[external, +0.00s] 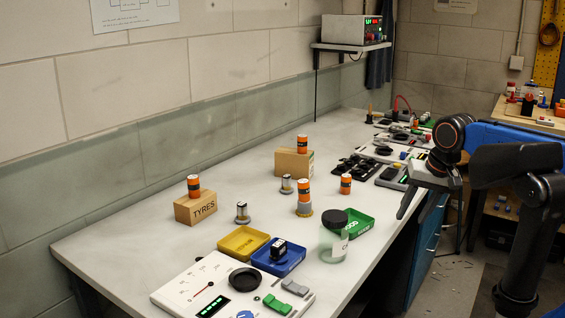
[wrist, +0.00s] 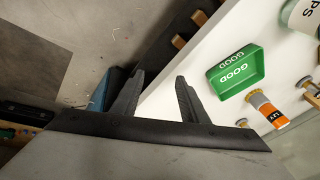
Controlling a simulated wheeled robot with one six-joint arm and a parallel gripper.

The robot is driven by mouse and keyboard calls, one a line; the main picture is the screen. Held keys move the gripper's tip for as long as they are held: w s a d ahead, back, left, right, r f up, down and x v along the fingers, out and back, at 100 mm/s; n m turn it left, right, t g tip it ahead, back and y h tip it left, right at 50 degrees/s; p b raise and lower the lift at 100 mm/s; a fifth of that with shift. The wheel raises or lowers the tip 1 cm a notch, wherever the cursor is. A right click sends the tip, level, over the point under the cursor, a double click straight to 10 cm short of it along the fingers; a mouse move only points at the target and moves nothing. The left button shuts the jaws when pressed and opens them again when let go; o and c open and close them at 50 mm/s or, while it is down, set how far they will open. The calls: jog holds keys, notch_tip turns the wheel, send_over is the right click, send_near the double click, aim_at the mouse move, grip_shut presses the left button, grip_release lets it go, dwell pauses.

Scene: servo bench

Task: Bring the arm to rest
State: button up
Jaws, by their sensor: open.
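My gripper (external: 424,196) is at the right of the external view, raised near the bench's right edge. Its two black fingers (wrist: 158,98) are spread apart in the wrist view, with nothing between them. The arm is bent, with its dark links and joints at the right of the external view. The white bench top (external: 130,238) lies to the left of the gripper. In the wrist view the bench edge passes behind the fingers.
A green GOOD tray (external: 358,224) and a lidded jar (external: 334,242) stand near the bench's right edge. Yellow (external: 243,243) and blue (external: 292,263) trays lie in front. Several orange cells stand around, one on the TYRES box (external: 196,208). The floor (external: 450,280) right of the bench is open.

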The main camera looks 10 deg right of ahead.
jog(key=s+d+f+n+h, duration=0.1)
jog(key=s+d+f, duration=0.4)
jog(key=d+f, duration=0.2)
jog(key=s+d+f+n+t, duration=0.1)
jog(key=s+d+f+n, duration=0.1)
jog(key=s+d+f, duration=0.2)
jog(key=d+f, duration=0.3)
jog(key=f, duration=0.1)
jog(key=shift+s+d+h, duration=0.15)
jog(key=shift+s+h, duration=0.2)
jog(key=shift+h, duration=0.05)
